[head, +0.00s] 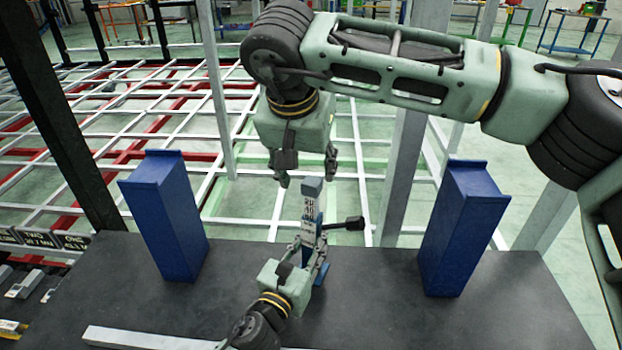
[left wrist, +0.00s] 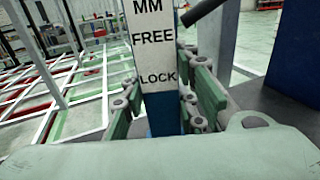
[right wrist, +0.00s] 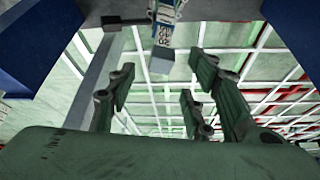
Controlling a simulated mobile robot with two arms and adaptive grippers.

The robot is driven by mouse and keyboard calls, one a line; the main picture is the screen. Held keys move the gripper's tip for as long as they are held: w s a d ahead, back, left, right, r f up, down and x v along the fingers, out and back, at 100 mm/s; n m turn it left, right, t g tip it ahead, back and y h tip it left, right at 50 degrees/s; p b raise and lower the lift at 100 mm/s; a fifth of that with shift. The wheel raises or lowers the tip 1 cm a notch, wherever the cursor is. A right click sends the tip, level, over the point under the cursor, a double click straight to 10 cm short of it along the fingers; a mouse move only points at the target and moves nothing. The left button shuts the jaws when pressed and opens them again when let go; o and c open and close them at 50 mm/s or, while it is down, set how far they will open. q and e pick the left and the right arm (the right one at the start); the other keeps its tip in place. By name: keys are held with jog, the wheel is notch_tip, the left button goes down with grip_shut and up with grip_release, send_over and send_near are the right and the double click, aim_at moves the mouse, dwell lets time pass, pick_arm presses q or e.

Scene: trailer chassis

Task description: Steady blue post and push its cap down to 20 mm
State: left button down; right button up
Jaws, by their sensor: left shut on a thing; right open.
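The blue post (head: 320,245) stands on the dark bench top, with a white lettered label on its upper part and a light grey cap (head: 312,186) on top. A black-knobbed lever (head: 350,223) sticks out to its right. My left gripper (head: 308,240) is shut on the post below the cap. In the left wrist view the post's label (left wrist: 155,45) reads "MM FREE LOCK" between the fingers (left wrist: 165,105). My right gripper (head: 305,180) is open, pointing down just above and beside the cap, apparently apart from it. The right wrist view shows the cap (right wrist: 163,60) beyond its fingers (right wrist: 165,90).
Two tall blue blocks stand on the dark bench (head: 370,310), one to the left (head: 165,215) and one to the right (head: 460,230). A pale bar (head: 150,338) lies along the front. Grey uprights and a white and red chassis frame (head: 110,130) are behind.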

aim_at(314, 204)
jog(key=shift+x, duration=3.95)
jog(key=shift+c, duration=0.2)
jog(key=c, duration=1.1)
jog(key=shift+f, duration=0.15)
jog(key=shift+d+f, duration=0.15)
jog(key=shift+f, duration=1.7)
